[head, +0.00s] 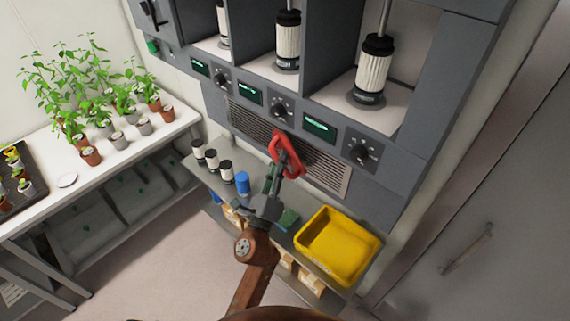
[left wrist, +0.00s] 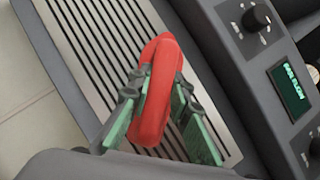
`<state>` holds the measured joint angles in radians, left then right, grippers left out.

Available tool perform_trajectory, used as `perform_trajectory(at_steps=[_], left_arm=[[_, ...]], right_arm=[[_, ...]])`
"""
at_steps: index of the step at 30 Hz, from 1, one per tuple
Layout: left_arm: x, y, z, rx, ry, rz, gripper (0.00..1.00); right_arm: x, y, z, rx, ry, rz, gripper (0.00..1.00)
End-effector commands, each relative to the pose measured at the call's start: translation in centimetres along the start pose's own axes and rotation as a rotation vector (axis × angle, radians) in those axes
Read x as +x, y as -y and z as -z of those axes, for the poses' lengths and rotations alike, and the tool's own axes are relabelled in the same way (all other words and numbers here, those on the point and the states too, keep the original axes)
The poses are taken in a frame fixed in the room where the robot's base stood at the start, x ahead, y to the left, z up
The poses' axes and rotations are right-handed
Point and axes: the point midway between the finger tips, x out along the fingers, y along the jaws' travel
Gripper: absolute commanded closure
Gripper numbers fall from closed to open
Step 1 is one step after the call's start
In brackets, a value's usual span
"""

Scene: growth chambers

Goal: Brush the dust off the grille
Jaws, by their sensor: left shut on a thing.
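The grille (head: 325,170) is a slatted metal panel low on the front of the grey chamber unit; it also fills much of the left wrist view (left wrist: 100,50). My left gripper (head: 275,178) is shut on a red looped object (head: 288,155), which looks like the brush. In the left wrist view the green finger pads of the gripper (left wrist: 155,110) press on both sides of the red handle (left wrist: 160,75). The red object is in front of the grille; I cannot tell whether it touches. Its bristles and any dust are not clear. My right gripper is not in view.
A shelf (head: 210,178) below holds small black-and-white canisters (head: 212,160), a blue can (head: 242,183) and a yellow tray (head: 338,246). Knobs (head: 281,106) and green displays sit above the grille. A plant table (head: 150,150) stands at left.

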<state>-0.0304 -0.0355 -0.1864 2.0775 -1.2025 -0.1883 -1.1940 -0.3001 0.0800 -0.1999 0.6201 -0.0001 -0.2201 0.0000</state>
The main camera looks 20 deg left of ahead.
Motion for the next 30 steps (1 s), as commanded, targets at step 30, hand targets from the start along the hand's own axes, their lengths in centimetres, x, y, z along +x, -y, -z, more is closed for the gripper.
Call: perform_trajectory(at_steps=[30], left_arm=[[2.5,-4.2,-3.4,0.0,-0.003,0.002,1.0]], right_arm=[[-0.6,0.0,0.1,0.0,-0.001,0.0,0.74]])
